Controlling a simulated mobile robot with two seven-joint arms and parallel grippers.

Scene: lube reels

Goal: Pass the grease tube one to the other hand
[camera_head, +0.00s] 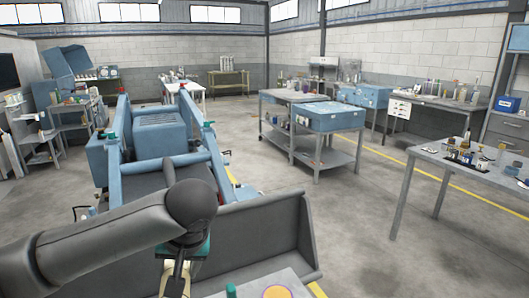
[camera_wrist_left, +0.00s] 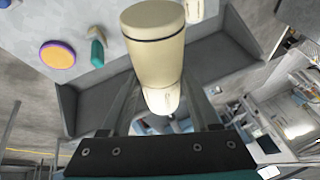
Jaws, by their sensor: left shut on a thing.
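The grease tube (camera_wrist_left: 157,50) is cream-coloured with a thin dark line around it. It sits between the two fingers of my left gripper (camera_wrist_left: 160,98) in the left wrist view, and the gripper is shut on it. My right gripper is in neither view.
A pale surface (camera_wrist_left: 110,15) holds a yellow disc with a purple rim (camera_wrist_left: 58,54) and a teal item (camera_wrist_left: 97,52). Another cream item (camera_wrist_left: 195,9) shows at the top edge. A grey bin-like wall (camera_head: 262,236) stands beyond the gripper. A table with small items (camera_head: 440,165) is at right.

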